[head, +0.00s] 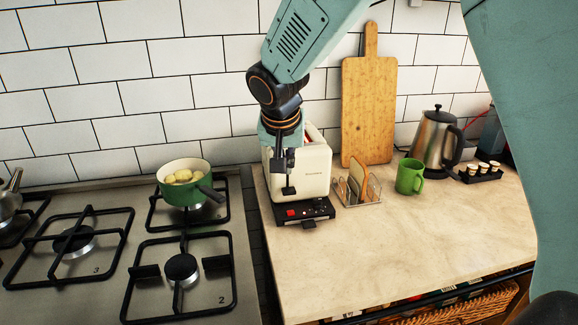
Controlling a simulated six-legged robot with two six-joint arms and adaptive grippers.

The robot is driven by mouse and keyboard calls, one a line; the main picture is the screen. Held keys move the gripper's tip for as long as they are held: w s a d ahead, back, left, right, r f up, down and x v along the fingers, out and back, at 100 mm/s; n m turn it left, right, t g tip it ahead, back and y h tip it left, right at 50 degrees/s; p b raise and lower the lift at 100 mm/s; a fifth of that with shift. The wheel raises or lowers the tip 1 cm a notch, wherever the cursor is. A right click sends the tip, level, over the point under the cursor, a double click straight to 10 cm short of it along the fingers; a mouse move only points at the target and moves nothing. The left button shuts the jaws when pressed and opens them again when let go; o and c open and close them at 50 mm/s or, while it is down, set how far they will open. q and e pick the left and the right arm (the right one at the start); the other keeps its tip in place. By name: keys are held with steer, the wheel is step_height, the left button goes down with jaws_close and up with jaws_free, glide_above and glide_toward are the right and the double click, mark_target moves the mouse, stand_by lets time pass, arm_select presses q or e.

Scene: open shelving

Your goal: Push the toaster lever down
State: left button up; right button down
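The cream toaster (315,172) stands on the counter beside the stove, with a black base and a red button at its front. A small dark piece low on its front (288,190) looks like the lever, just below my gripper. My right gripper (284,166) points down in front of the toaster's left part and hides some of its front and top. Its dark fingers look close together, but whether they are shut is too small to tell. Contact with the lever is also unclear. My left gripper is out of view.
A toast rack (373,190) with toast stands right of the toaster, then a green mug (410,176) and a kettle (436,140). A cutting board (368,105) leans on the wall. A green pot (185,186) sits on the stove at left. The front counter is clear.

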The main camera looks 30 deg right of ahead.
steer(key=v, duration=0.3)
steer(key=shift+f, duration=0.1)
steer(key=shift+w+f, duration=0.1)
stand_by(0.4)
